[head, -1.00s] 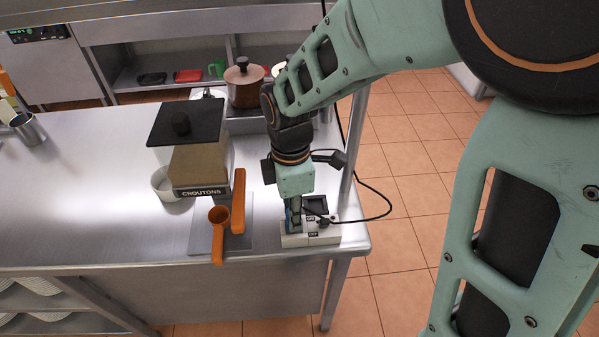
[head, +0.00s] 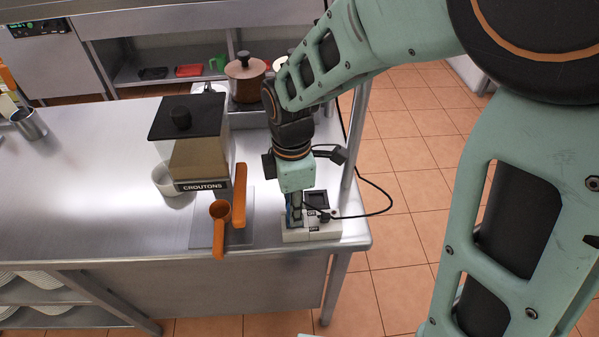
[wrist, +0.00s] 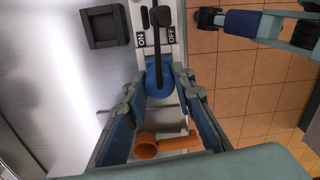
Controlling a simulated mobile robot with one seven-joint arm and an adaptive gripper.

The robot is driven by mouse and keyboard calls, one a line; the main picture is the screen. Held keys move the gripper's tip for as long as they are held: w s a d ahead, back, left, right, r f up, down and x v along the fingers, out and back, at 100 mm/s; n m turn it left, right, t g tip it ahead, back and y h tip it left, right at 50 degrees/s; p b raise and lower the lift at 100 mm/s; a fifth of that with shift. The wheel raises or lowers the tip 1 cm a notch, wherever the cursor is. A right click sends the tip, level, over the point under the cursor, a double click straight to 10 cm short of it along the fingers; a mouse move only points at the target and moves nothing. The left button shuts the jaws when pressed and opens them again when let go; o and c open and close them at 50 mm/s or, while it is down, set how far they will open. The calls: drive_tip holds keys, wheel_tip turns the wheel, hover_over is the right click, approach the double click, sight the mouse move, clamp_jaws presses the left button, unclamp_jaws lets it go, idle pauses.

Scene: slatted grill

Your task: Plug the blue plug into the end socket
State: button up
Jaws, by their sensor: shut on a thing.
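The blue plug (wrist: 159,80) is between my gripper's fingertips (wrist: 159,77) in the wrist view, and the fingers are shut on it. In the head view my gripper (head: 295,214) points down over the left part of the white power strip (head: 312,237), at the table's front right corner. The strip also shows in the wrist view (wrist: 179,38), with ON and OFF labels. A black plug or cord end (head: 325,217) is on the strip to the right of my gripper. The end socket is hidden under the plug and fingers; I cannot tell whether the plug is seated.
A black square box (head: 317,199) stands just behind the strip. A black cord (head: 380,210) loops past the table's right edge, near a metal post (head: 350,165). The table's left is mostly clear.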

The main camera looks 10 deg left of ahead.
drive_tip(key=shift+f, duration=0.35)
drive_tip(key=o, duration=1.1)
drive_tip(key=shift+r, duration=0.15)
wheel_tip(320, 180, up, 12)
drive_tip(key=shift+w+f, duration=0.1)
